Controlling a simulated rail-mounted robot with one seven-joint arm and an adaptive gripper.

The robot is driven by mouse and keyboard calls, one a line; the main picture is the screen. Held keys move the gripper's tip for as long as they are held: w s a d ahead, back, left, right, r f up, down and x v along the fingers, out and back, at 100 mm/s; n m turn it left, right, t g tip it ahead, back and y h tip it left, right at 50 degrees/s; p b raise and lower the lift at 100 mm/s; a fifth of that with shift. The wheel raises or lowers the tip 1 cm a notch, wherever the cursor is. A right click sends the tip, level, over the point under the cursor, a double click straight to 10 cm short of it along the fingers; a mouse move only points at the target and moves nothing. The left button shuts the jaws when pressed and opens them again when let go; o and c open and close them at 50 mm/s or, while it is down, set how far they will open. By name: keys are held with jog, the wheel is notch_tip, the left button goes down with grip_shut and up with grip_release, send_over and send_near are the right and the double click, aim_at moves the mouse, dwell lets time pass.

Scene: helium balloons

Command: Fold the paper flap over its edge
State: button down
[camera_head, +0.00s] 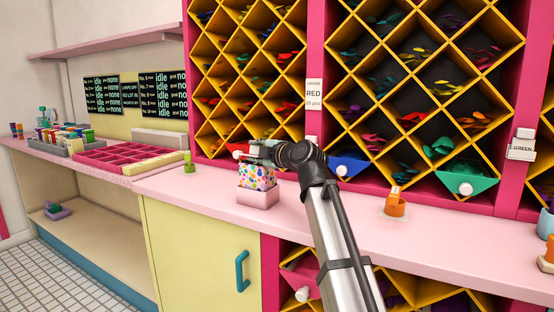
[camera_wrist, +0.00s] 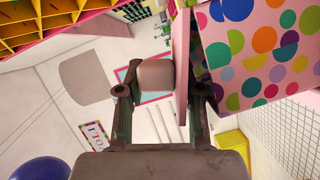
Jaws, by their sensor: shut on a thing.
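A polka-dot paper bag (camera_head: 257,178) stands upright in a pink holder (camera_head: 258,198) on the pink counter. My gripper (camera_head: 259,154) is at the top of the bag, and its fingers cover the bag's upper edge in the head view. In the wrist view, my gripper (camera_wrist: 181,78) is shut on a thin pink strip (camera_wrist: 181,45), which appears to be the paper flap. The dotted side of the bag (camera_wrist: 262,50) fills the upper right of that view, beside the right finger. How far the flap is bent is hard to tell.
Yellow diamond-shaped bins (camera_head: 420,70) of coloured pieces rise behind the counter. An orange container (camera_head: 394,205) stands right on the counter and a small green item (camera_head: 189,163) stands left. A pink compartment tray (camera_head: 120,154) lies further left. The counter in front of the holder is clear.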

dwell(0.3)
jog(key=shift+a, duration=0.1)
jog(key=c, duration=0.8)
grip_release()
jog(key=shift+s, duration=0.1)
jog(key=shift+f, duration=0.1)
